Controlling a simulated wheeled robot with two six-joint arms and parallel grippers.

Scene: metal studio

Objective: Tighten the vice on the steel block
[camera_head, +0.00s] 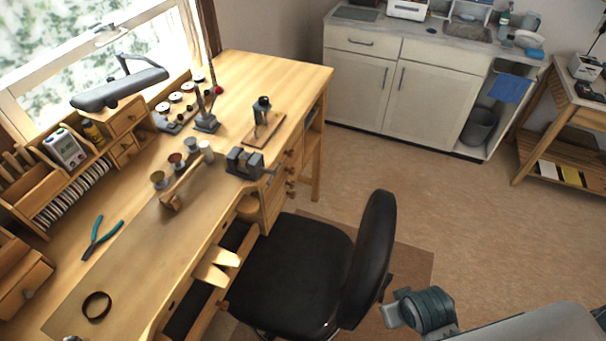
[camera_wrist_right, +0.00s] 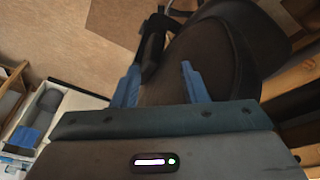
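A small dark grey vice (camera_head: 244,162) stands on the right edge of the wooden workbench in the head view. Its handle side faces right, over the bench edge. A steel block cannot be told apart from the jaws at this size, and neither can the jaw gap. My right gripper (camera_wrist_right: 160,70) shows in the right wrist view with its two blue fingers apart and nothing between them; the chair lies beyond. It is well away from the vice. My left gripper is not in view.
A black chair (camera_head: 290,270) stands at the bench front, below the vice. Pliers (camera_head: 101,238) and a dark ring (camera_head: 96,306) lie on the workbench (camera_head: 130,270). A small stand (camera_head: 262,115) is behind the vice. Open floor (camera_head: 440,200) lies to the right.

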